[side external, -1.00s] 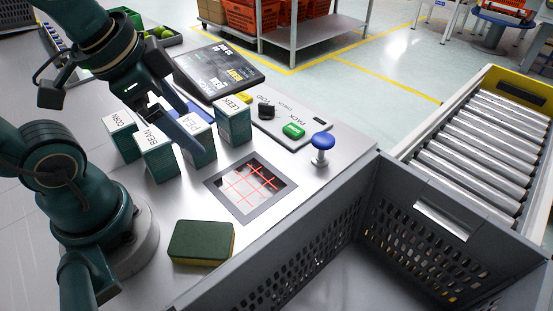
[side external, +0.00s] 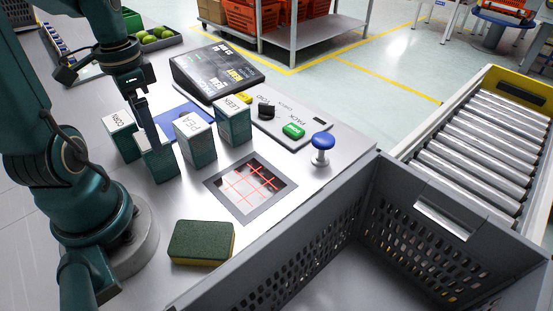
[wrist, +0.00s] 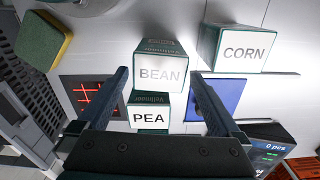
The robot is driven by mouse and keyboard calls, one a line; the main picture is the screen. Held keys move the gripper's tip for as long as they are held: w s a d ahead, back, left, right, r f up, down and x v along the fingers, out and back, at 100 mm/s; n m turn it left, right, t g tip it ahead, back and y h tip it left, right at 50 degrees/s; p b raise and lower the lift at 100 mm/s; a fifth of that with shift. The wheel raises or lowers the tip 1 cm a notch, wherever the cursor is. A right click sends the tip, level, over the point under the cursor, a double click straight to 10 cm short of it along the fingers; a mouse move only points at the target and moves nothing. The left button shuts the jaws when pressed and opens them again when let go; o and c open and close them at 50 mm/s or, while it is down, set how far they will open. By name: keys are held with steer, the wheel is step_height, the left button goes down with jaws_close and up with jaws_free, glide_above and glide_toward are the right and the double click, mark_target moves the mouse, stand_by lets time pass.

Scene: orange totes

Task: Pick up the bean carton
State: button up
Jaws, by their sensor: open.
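The bean carton (side external: 163,169) is a teal box with a white top, upright on the counter and partly hidden by my gripper (side external: 151,140) in the side view. In the wrist view my gripper (wrist: 159,78) is open, with one finger on each side of the BEAN top (wrist: 161,72). The carton lies between or just beyond the fingertips; I cannot tell whether they touch it. The pea carton (side external: 196,146) stands right beside it, and in the wrist view its PEA top (wrist: 150,117) shows nearer the gripper body.
The corn carton (side external: 122,143) stands to the left and the leek carton (side external: 234,127) to the right. A sponge (side external: 202,243), a scanner window (side external: 243,165) and a blue-knobbed post (side external: 322,148) are on the counter. A grey crate (side external: 420,190) stands at the front right.

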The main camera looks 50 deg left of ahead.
steer(key=shift+f, duration=1.45)
steer(key=c, duration=1.4)
steer(key=shift+r, duration=0.2)
